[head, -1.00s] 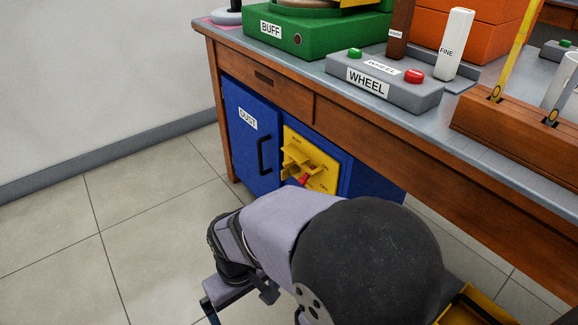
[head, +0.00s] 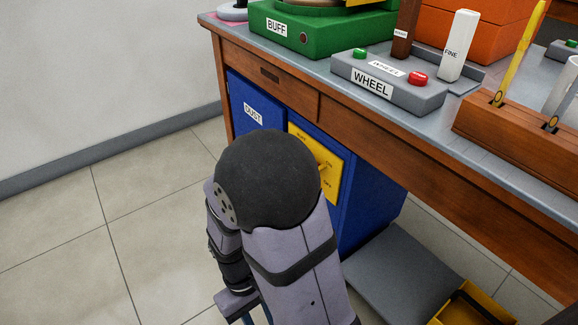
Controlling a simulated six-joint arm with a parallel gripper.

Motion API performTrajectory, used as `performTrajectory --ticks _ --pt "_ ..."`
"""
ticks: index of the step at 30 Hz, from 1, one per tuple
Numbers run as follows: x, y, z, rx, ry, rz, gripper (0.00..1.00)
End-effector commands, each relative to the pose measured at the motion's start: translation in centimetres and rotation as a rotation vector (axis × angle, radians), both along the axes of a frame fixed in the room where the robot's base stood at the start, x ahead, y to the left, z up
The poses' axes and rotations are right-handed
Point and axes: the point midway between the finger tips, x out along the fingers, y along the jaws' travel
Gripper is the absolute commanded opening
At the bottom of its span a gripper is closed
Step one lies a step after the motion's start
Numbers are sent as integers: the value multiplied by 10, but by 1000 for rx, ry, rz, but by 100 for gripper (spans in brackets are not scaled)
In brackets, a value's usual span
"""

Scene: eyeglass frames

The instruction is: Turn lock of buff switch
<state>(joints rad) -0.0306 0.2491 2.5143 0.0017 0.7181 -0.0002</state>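The yellow switch panel (head: 335,172) is on the front of the blue cabinet under the bench, right of the DUST door. A small label at its top left seems to read BUFF, and ON and OFF labels show at its right. Part of a yellow switch lever (head: 324,167) shows at the edge of my arm. My arm covers the panel's lower left, so the red lock piece is hidden. My gripper's fingers cannot be made out; the arm's dark rounded joint fills the middle of the view.
The blue cabinet (head: 375,205) stands under the wooden bench (head: 350,125). On top are a green BUFF box (head: 285,40), a grey WHEEL control box (head: 395,95) and a wooden tool rack (head: 500,125). A grey slab (head: 400,270) and a yellow tray (head: 470,305) lie low at right. Floor at left is clear.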

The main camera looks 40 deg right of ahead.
Motion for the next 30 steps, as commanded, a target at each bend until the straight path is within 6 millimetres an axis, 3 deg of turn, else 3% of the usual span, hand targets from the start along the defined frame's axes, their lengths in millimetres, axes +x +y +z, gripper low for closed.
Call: performTrajectory --ticks 5,11,16,20,23,25,27,30 --pt "6 -7 -26 -23 112 71 27" --pt "27 -35 -62 -82 216 252 27" --pt "57 -78 -91 -169 321 502 27" --pt "105 -126 -104 -290 410 765 27" --pt "158 -162 -95 -424 466 952 27" --pt "202 -183 -72 -541 495 1060 27" --pt "246 -199 -37 -669 524 1143 27" --pt "290 -215 13 -836 602 1225 27"
